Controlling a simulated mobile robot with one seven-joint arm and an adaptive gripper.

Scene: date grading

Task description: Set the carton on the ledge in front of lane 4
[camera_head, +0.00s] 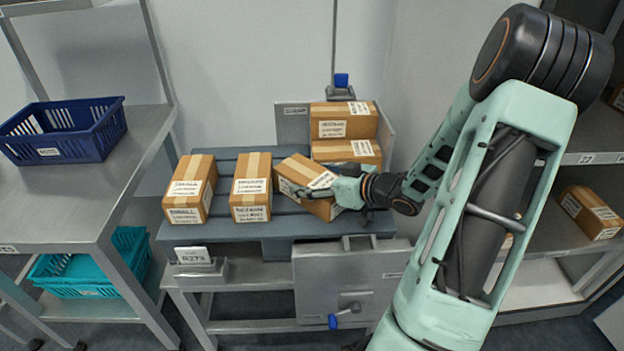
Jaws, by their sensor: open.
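My gripper (312,192) is open at a brown taped carton (292,170) on the right half of a dark slatted pallet (236,226). This carton sits turned at an angle, and my fingers cover part of its near side. Whether the fingers touch it cannot be told. Two more cartons stand left of it on the pallet, one at the far left (189,187) and one in the middle (251,187). Two others are stacked behind, an upper one (343,119) and a lower one (346,151). I cannot make out a ledge marked lane 4.
A grey bench (70,224) at left holds a dark blue basket (67,129); a teal basket (90,266) is on its lower shelf. A small sign (193,256) stands at the pallet's front. Shelving at right (560,238) holds a carton (590,212). My arm fills the right centre.

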